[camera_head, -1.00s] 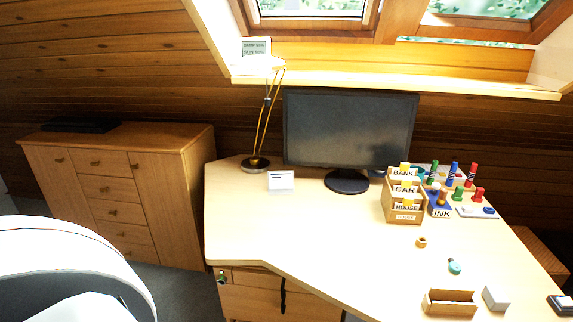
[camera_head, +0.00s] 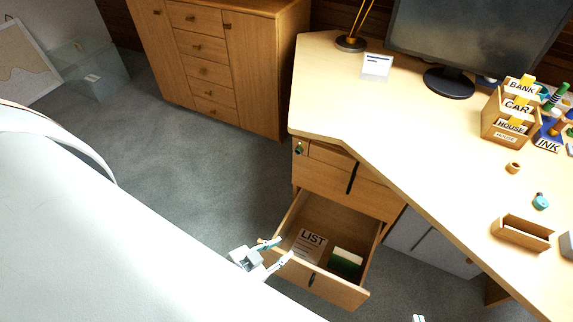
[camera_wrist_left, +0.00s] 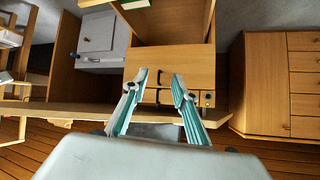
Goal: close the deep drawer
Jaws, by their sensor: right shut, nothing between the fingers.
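The deep drawer (camera_head: 335,287) is the bottom drawer of the wooden pedestal under the desk and stands pulled out in the head view. A LIST sheet (camera_head: 309,243) and a green-and-white item (camera_head: 346,262) lie in it. Its dark handle (camera_head: 312,279) is on the front. My left gripper (camera_head: 281,248) is at the drawer's left front corner in the head view; I cannot tell if it touches. In the left wrist view my left gripper (camera_wrist_left: 160,75) has its fingers apart with nothing between them. Only a tip of my right gripper (camera_head: 418,318) shows at the bottom edge.
The upper pedestal drawers (camera_head: 345,185) are shut, under the desk (camera_head: 400,150). A wooden cabinet (camera_head: 215,60) stands at the back left. Grey floor (camera_head: 200,180) is clear left of the pedestal. A pale rounded shape (camera_head: 80,240) fills the lower left. An open wooden box (camera_head: 523,233) is on the desk.

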